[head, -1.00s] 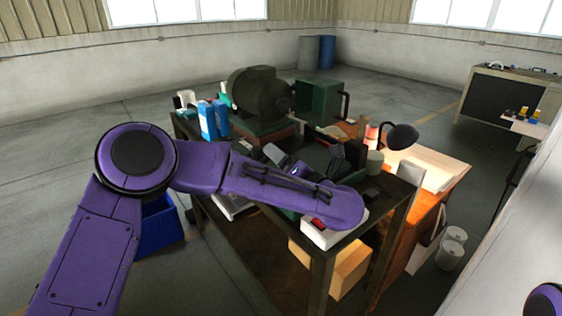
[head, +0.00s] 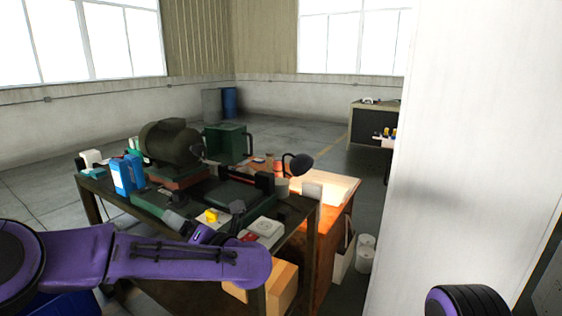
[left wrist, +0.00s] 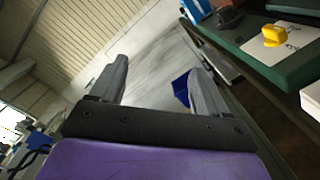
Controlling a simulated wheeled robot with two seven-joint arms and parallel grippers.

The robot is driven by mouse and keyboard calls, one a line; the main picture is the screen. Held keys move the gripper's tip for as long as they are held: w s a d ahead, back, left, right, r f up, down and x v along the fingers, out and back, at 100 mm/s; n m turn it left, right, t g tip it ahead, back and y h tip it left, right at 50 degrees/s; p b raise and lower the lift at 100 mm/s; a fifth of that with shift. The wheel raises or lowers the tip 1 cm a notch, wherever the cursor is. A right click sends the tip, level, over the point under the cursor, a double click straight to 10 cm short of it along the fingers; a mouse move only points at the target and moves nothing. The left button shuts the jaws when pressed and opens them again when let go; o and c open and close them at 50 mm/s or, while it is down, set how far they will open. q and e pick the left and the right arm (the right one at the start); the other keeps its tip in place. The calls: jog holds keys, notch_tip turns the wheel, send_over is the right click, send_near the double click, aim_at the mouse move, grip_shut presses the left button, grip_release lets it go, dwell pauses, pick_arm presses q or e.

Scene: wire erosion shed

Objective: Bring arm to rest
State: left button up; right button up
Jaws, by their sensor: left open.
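My left arm is purple and reaches in from the left in front of the workbench (head: 95,205). My left gripper (head: 178,220) is open, close to the near side of the bench. In the left wrist view its two grey fingers (left wrist: 155,90) stand wide apart with nothing held between them; floor and wall show through the gap. A small yellow object (head: 211,215) lies on the bench beside the gripper and also shows in the left wrist view (left wrist: 274,36). Only a purple and black part of my right arm shows at the bottom right; its gripper is out of the picture.
The bench carries a motor-like machine (head: 170,142), blue cartons (head: 127,175) and a white box (head: 265,228). A wooden desk with a black lamp (head: 299,163) adjoins it. A white panel (head: 460,130) stands close at the right. Open floor lies behind the bench.

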pick_arm(q)
jog(key=d+f+m+t+h, duration=0.55)
jog(key=f+m+h, duration=0.2)
jog(key=m, duration=0.55)
jog(key=s+f+m+g+h, duration=0.25)
jog(key=s+f+m, duration=0.2)
jog(key=f, duration=0.55)
jog(key=s+f+m+g+h, duration=0.1)
jog(key=s+f+m+h, duration=0.4)
jog(key=f, duration=0.6)
jog(key=s+a+f+m+g+y, duration=0.1)
jog(key=s+a+f+m+g, duration=0.1)
jog(key=s+f, duration=0.4)
jog(key=s+a+f+m+g+y+b, duration=0.1)
jog(key=s+a+f+m+g, duration=0.2)
jog(key=s, duration=1)
jog(key=s+a+f+m+g+y+b, duration=0.1)
jog(key=s+a+f+g, duration=0.3)
jog(key=s+a+f, duration=0.5)
jog(key=shift+s+a+m+y, duration=0.2)
jog(key=shift+s+m+y, duration=0.1)
jog(key=shift+s+m, duration=0.5)
pick_arm(e)
jog(key=shift+s+f, duration=0.25)
jog(key=shift+f, duration=0.95)
pick_arm(q)
jog(key=shift+w, duration=0.1)
jog(key=shift+c, duration=0.2)
pick_arm(e)
jog(key=shift+c, duration=0.4)
